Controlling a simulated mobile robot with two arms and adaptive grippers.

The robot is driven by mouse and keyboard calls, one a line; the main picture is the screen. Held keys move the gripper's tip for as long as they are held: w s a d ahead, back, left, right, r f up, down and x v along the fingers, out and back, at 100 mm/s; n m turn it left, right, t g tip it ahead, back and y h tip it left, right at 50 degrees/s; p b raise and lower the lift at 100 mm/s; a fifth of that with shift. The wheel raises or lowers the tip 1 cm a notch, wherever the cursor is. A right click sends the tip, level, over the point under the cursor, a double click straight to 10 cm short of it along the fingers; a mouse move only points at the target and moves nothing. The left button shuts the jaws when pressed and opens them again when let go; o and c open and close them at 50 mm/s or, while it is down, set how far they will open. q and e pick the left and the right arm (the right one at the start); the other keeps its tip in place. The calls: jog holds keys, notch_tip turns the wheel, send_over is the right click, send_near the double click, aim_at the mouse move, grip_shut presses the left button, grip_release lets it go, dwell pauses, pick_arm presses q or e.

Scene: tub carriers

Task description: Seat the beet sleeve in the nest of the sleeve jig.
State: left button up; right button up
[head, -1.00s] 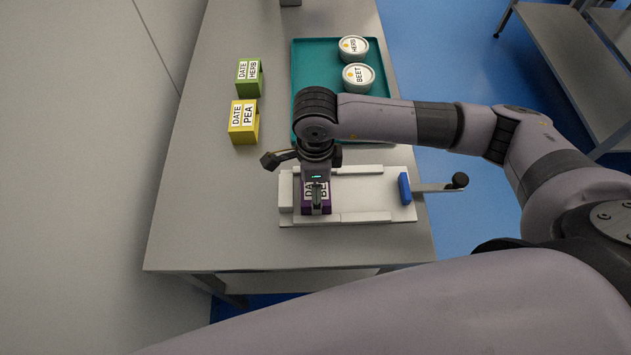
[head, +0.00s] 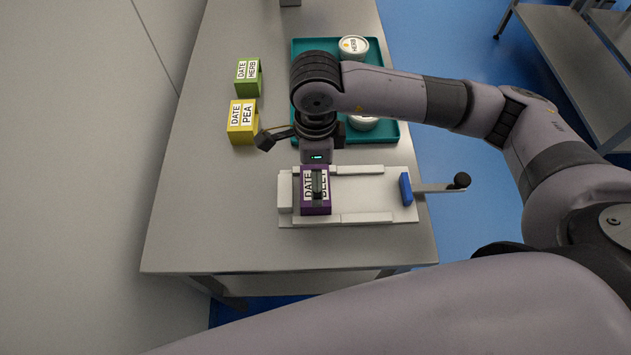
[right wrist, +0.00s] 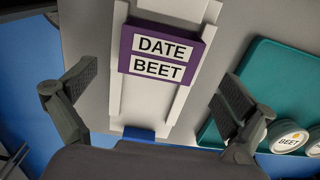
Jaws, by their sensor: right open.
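The purple beet sleeve (head: 316,209), labelled DATE BEET, stands at the left end of the white sleeve jig (head: 365,200), beside its end block (head: 285,193) and between the side rails. In the right wrist view the sleeve (right wrist: 165,87) looks square with the jig (right wrist: 150,108). My right gripper (head: 318,182) is over the sleeve. In the right wrist view its fingers are wide apart on either side of the sleeve, clear of it and empty. The sleeve's underside is hidden. My left gripper is not in view.
A blue pusher (head: 405,189) with a black-knobbed lever (head: 461,181) is at the jig's right end. Yellow (head: 241,122) and green (head: 248,77) sleeves stand back left. A teal tray (head: 388,133) with round tubs lies behind, partly hidden by my arm. The front table is clear.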

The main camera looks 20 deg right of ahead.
notch_tip(320, 180, up, 7)
jog(key=b, duration=0.1)
jog(key=shift+f, duration=0.2)
dwell(0.5)
